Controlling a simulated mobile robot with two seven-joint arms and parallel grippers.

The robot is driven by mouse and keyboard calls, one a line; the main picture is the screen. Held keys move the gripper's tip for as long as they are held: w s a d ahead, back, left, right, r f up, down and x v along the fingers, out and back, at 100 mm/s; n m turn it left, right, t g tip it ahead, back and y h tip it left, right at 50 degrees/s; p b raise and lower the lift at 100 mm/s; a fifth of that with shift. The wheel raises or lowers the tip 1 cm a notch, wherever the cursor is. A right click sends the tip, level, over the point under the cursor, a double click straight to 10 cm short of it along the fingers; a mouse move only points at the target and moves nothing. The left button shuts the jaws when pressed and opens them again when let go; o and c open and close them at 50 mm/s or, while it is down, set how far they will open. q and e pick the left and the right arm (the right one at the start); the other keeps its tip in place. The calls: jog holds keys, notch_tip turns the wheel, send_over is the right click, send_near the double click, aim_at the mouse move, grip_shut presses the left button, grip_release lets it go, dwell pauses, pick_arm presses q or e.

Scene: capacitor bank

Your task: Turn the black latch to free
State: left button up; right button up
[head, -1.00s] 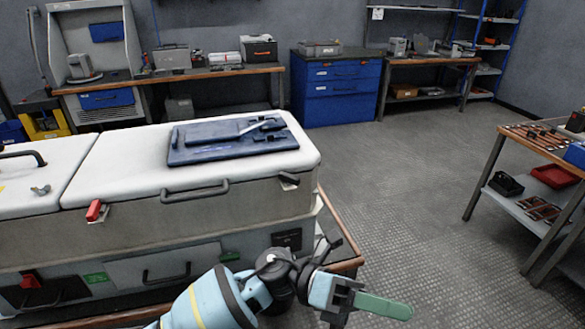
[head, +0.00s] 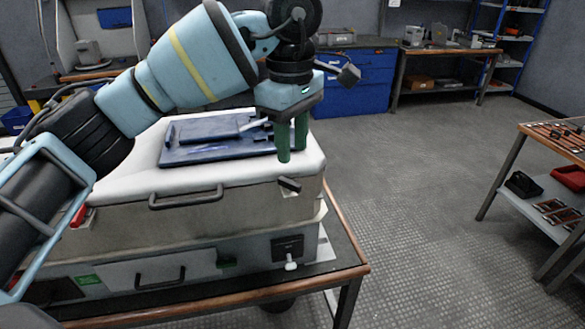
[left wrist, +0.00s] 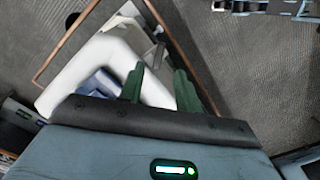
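The black latch (head: 289,184) sits on the upper front edge of the white-lidded case (head: 240,176), near its right corner. It looks slightly tilted. My left gripper (head: 292,154) points down above the latch, over the right front part of the lid, apart from the latch. Its two green fingers stand apart with nothing between them. The left wrist view also shows the open fingers (left wrist: 160,72) over the white lid's corner. I cannot clearly make out the latch there. My right gripper is not in view.
A dark blue panel (head: 195,154) with a light handle lies on the lid. A black carry handle (head: 186,198) and a red latch (head: 79,215) are on the case front. The case stands on a wood-edged table (head: 350,268).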

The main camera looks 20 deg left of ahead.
aim_at(290, 181)
pick_arm(q)
jog(key=shift+a+r, duration=0.35)
jog(key=shift+f, duration=3.95)
jog(key=shift+d, duration=0.1)
jog(key=shift+c, duration=0.2)
grip_shut()
